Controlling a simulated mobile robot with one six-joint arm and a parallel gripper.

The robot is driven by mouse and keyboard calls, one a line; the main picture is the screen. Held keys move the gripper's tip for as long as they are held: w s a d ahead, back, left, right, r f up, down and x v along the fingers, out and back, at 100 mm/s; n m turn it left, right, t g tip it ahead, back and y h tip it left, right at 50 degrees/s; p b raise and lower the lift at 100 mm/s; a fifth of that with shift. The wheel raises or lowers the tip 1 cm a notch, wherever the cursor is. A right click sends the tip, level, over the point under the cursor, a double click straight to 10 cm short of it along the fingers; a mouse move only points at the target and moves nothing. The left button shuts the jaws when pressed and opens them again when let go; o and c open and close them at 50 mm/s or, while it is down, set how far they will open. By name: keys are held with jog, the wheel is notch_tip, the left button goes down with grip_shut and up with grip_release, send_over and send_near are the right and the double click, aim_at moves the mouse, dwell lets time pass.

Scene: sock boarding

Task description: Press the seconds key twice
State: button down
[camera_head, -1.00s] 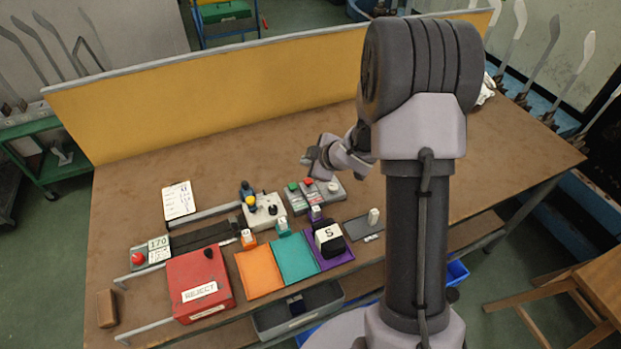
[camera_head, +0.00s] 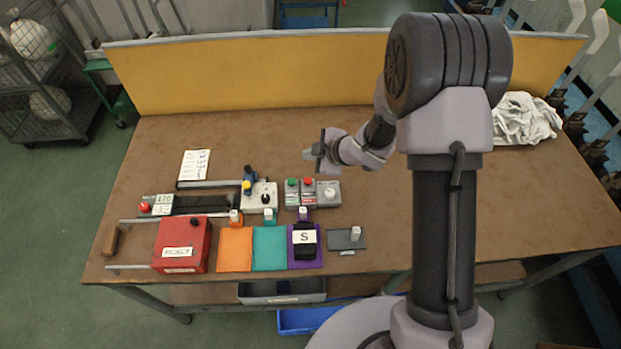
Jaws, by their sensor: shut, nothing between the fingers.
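Small grey control boxes stand together near the middle of the bench. One has a green button (camera_head: 291,182), one a red button (camera_head: 308,182), and the right one a pale round knob or key (camera_head: 329,193). Their labels are too small to read, so I cannot tell which is the seconds key. My gripper (camera_head: 309,154) is shut and empty, pointing left. In the picture it is just above these boxes, apart from them; its height over the bench is hard to judge.
Left of the boxes is a panel (camera_head: 259,198) with a yellow knob and a black knob. In front lie orange (camera_head: 235,262), teal (camera_head: 269,262) and purple (camera_head: 306,265) mats, the purple under a black item marked S. A red REJECT box (camera_head: 182,234) stands left. White cloth (camera_head: 524,118) lies back right.

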aim_at(310, 182)
jog(key=shift+d+f+b, duration=0.1)
jog(key=shift+f+b, duration=3.75)
jog(key=shift+f, duration=0.5)
jog(key=shift+f, duration=0.15)
jog(key=shift+f+b, duration=0.3)
jog(key=shift+b, duration=0.05)
jog(key=shift+f+b, duration=0.55)
jog(key=shift+f, duration=0.1)
jog(key=shift+r+p, duration=1)
jog(key=shift+r, duration=0.1)
notch_tip(310, 182, up, 5)
jog(key=p, duration=0.4)
jog(key=shift+p, duration=0.3)
